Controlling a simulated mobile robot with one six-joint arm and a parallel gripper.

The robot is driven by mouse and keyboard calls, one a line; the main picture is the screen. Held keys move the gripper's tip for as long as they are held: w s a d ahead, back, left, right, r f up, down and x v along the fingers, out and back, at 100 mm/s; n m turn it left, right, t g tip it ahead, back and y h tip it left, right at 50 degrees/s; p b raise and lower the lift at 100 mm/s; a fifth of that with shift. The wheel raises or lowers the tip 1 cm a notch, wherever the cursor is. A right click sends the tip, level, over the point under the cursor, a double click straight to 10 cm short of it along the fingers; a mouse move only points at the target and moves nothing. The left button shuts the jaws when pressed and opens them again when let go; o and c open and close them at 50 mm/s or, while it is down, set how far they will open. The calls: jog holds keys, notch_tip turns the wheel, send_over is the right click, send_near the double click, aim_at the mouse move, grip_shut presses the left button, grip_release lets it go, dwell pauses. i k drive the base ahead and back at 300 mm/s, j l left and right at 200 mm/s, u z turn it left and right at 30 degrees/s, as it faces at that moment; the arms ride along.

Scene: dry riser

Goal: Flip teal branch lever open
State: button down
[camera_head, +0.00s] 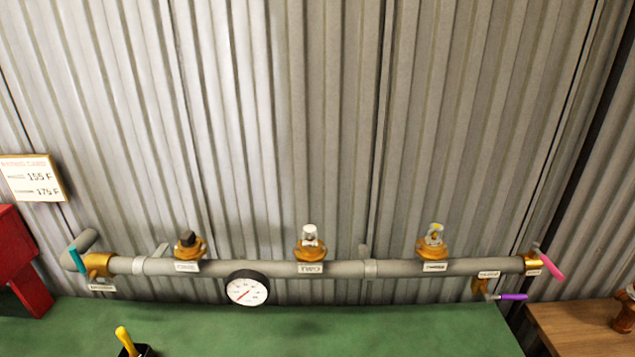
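The teal lever (76,260) sits on a brass valve (98,264) at the left end of a grey horizontal pipe (210,267). The lever stands roughly upright, leaning a little, beside the pipe's grey elbow. A small label (102,288) hangs under this valve, too small to read. A pink lever (551,267) is at the pipe's right end, and a purple lever (512,296) is on a brass outlet just below it. My gripper is not in view.
Several brass fittings (310,250) stand along the pipe, and a round gauge (247,288) hangs below it. A green surface (330,325) lies in front, with a yellow-handled item (125,340). A red object (22,265) stands close left of the teal lever. Corrugated wall (300,120) is behind.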

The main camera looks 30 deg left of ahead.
aim_at(73, 251)
jog(key=k+j+u, duration=0.1)
jog(key=j+u, duration=0.7)
jog(key=u, duration=0.2)
jog(key=j+u, duration=0.5)
jog(key=i+j+u, duration=0.15)
jog(key=u, duration=0.35)
jog(key=j, duration=0.1)
